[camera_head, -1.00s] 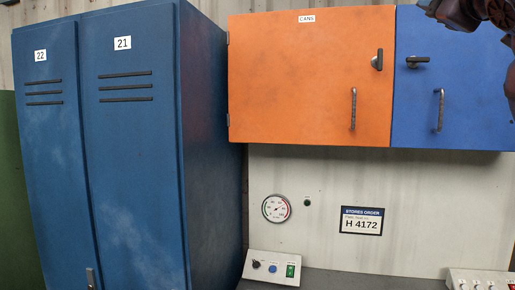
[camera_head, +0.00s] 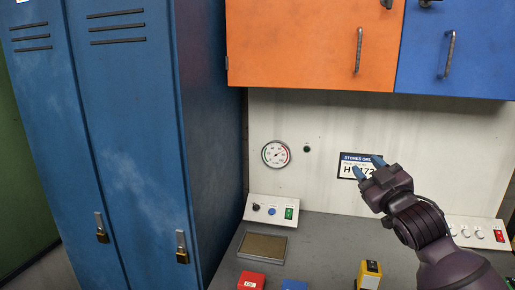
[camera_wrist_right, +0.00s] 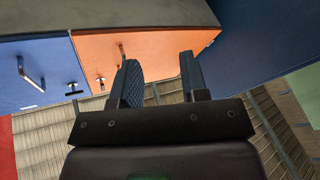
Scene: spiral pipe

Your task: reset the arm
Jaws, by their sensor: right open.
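My right gripper (camera_head: 367,168) is raised in front of the white back panel at the right of the head view. Its two blue-grey fingers stand apart with nothing between them, and it partly covers the stores order label (camera_head: 352,161). In the right wrist view the open fingers (camera_wrist_right: 161,82) point toward the orange cabinet (camera_wrist_right: 150,50) and the blue cabinet (camera_wrist_right: 35,70). My left gripper does not show in either view.
An orange cabinet (camera_head: 300,45) and a blue cabinet (camera_head: 470,55) hang above the grey bench (camera_head: 325,240). Blue lockers (camera_head: 125,150) with padlocks stand at the left. A switch box (camera_head: 272,210), brown pad (camera_head: 262,247), red box (camera_head: 251,281), blue box (camera_head: 293,285) and yellow item (camera_head: 369,274) are on the bench.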

